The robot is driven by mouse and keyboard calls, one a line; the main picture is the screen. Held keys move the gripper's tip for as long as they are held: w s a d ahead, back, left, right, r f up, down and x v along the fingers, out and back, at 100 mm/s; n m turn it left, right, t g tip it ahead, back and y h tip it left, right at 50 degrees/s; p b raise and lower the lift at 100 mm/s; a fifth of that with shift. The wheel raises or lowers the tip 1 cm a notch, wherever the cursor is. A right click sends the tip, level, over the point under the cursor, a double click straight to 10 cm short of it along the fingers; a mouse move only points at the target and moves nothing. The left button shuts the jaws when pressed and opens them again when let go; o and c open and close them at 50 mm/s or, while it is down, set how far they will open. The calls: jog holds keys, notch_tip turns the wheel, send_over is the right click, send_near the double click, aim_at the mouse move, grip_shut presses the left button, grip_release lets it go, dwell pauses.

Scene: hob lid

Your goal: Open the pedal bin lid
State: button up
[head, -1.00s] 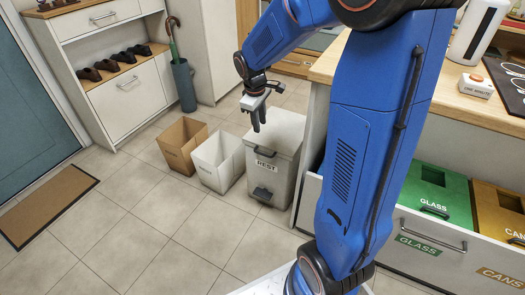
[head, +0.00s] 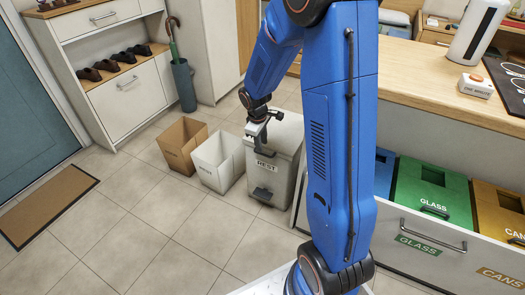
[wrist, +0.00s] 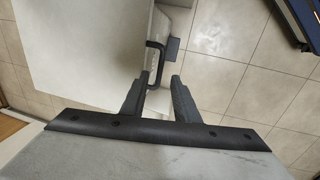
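The pedal bin (head: 276,177) is a light grey box labelled REST, standing on the floor beside the counter in the head view. Its lid (head: 287,130) is shut. A dark handle (head: 265,153) is on the upper front, and it also shows in the wrist view (wrist: 153,58). A dark pedal (head: 262,193) sits low on the front. My gripper (head: 263,147) is over the front edge of the lid, pointing down. In the wrist view its fingers (wrist: 160,78) are apart with nothing between them; the handle is just beyond the tips. I cannot tell whether they touch it.
A white open bin (head: 218,163) and a brown open bin (head: 182,146) stand to the left. The counter (head: 425,90) and an open drawer with a green glass bin (head: 432,190) are to the right. The tiled floor in front of the bins is clear.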

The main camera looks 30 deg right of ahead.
jog(key=shift+w+d+f, duration=0.1)
jog(key=shift+d+f, duration=0.05)
jog(key=shift+f, duration=0.7)
jog(key=shift+w+d+f, duration=0.1)
jog(key=shift+f, duration=0.8)
jog(key=shift+w+d+f, duration=0.1)
jog(key=shift+d+f, duration=0.05)
jog(key=shift+f, duration=0.7)
grip_shut()
